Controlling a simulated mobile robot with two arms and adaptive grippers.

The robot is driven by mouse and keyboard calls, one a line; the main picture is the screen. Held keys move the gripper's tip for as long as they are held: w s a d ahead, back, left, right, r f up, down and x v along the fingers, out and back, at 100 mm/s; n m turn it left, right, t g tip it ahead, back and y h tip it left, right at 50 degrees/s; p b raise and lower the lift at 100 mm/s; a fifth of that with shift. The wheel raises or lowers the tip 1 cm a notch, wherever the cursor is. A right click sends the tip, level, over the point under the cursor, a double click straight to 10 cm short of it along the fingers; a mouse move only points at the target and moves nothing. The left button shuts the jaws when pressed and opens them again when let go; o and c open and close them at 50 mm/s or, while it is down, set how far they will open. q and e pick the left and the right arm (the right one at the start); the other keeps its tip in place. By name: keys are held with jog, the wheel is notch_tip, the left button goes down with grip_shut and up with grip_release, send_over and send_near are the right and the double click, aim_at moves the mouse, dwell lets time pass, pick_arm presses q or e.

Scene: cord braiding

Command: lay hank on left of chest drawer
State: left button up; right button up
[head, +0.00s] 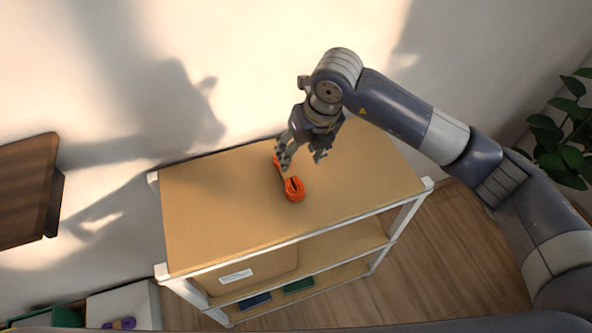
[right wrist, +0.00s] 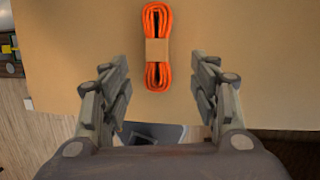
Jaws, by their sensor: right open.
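An orange hank (head: 294,188) with a tan band lies on the wooden top of a white-framed shelf unit (head: 220,217). In the right wrist view the whole hank (right wrist: 157,72) shows, lying lengthwise ahead of the fingers. My right gripper (head: 303,160) is open above the shelf top and hides part of the hank in the head view. No chest drawer can be made out for certain. My left gripper is not in view.
The shelf top is bare around the hank. Lower shelves hold a labelled bin (head: 240,277), a blue item (head: 255,300) and a green item (head: 299,285). A dark wooden piece (head: 25,190) is at the left, a purple hank (head: 122,323) at the bottom left, a plant (head: 570,130) at the right.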

aim_at(289, 172)
jog(key=x, duration=0.3)
jog(key=shift+a+f, duration=0.25)
jog(key=shift+f, duration=0.05)
jog(key=p+x, duration=0.2)
jog(key=x, duration=0.2)
jog(key=shift+w+a+f, duration=0.2)
jog(key=shift+f, duration=0.15)
jog(key=shift+w+f, duration=0.1)
jog(key=shift+f, duration=0.35)
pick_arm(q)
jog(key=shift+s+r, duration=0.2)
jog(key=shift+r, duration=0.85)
pick_arm(e)
jog(key=shift+c, duration=0.3)
jog(key=c, duration=1.2)
jog(key=shift+r, duration=0.1)
jog(key=shift+c, duration=0.2)
